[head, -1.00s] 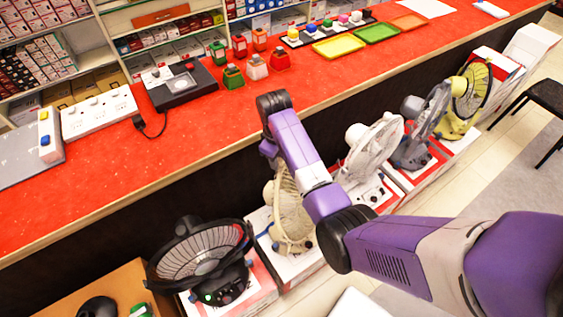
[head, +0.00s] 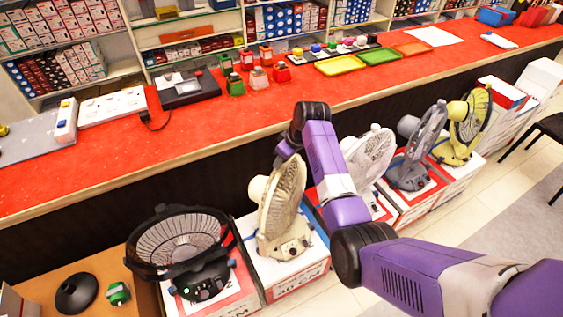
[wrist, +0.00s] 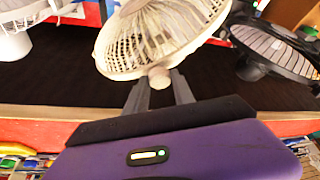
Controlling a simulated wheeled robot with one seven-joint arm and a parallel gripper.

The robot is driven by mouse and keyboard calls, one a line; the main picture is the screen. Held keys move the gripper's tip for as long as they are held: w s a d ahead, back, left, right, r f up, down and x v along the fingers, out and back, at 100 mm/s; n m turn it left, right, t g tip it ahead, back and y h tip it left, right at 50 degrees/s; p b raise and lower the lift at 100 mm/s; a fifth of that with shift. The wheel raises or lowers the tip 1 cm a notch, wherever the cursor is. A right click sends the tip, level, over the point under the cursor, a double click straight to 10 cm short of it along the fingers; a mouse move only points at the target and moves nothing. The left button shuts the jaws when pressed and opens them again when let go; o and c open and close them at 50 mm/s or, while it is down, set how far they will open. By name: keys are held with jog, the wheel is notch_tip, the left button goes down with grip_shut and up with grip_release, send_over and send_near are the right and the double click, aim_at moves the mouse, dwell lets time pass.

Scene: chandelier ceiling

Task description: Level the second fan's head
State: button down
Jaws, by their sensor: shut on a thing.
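The second fan (head: 281,205) is cream and stands between the black fan and the white fan in the head view. Its round guard is steep and leans a little back toward the top right. In the wrist view its head (wrist: 150,38) fills the top middle, with a round cream knob (wrist: 159,76) at the rim. My gripper (wrist: 160,82) has its two grey fingers on either side of this knob and is shut on it. In the head view my gripper (head: 284,157) is at the top of the cream head; its fingertips are hard to see there.
The black fan (head: 182,245) stands close on the left. The white fan (head: 369,155), grey fan (head: 420,150) and yellow fan (head: 468,125) stand to the right on boxes. The red counter (head: 215,130) runs behind.

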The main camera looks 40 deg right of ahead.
jog(key=shift+s+d, duration=0.2)
jog(key=shift+s, duration=0.3)
jog(key=c, duration=1.1)
grip_release()
jog(key=shift+o, duration=0.2)
jog(key=shift+r, duration=0.1)
jog(key=v, duration=0.7)
jog(key=shift+s+r, duration=0.25)
jog(key=shift+s, duration=0.05)
jog(key=shift+d, duration=0.15)
